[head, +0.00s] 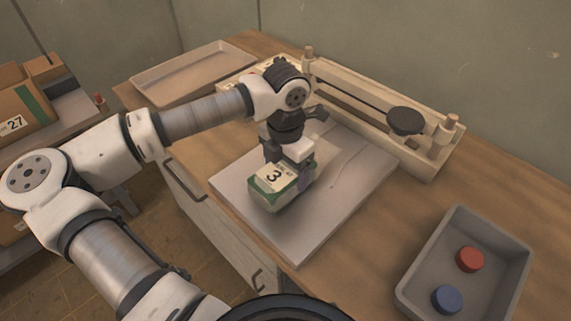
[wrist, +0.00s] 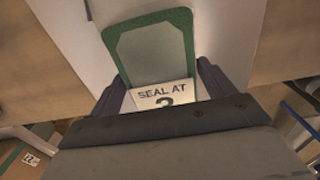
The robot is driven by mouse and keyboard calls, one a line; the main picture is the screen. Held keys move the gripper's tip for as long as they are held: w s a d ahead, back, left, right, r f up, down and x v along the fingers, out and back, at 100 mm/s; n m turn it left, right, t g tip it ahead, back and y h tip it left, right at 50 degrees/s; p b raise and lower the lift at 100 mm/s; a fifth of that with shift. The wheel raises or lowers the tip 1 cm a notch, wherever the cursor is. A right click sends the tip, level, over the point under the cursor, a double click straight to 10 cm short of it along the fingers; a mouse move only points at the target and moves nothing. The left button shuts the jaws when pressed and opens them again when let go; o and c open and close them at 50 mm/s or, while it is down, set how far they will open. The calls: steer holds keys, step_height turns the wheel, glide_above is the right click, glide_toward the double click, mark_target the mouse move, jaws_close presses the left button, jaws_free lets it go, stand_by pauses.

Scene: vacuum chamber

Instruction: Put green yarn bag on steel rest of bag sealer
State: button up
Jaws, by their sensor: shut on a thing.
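The green yarn bag (head: 269,195) has a white label with a "3" and green edges. In the wrist view the bag (wrist: 150,52) shows a green border, a pale middle and a label reading "SEAL AT". My gripper (head: 290,170) is shut on the bag, and its fingers (wrist: 163,90) lie on either side of the label. The bag is over the steel rest (head: 345,200), a flat grey plate in front of the bag sealer. I cannot tell if it touches the plate. The bag sealer (head: 430,158) is a pale frame with a dark round knob, behind the plate.
A grey bin (head: 411,292) with a red disc (head: 469,259) and a blue disc (head: 446,299) stands at the right. An empty shallow tray (head: 150,92) lies at the back left. A cardboard box (head: 22,108) marked 27 is on a side shelf. Bare wood shows right of the plate.

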steer(key=shift+f, duration=0.2)
steer(key=o, duration=1.1)
steer(key=shift+r, duration=0.1)
step_height(320, 180, up, 12)
steer(key=shift+r+b, duration=0.15)
steer(key=shift+b, duration=0.95)
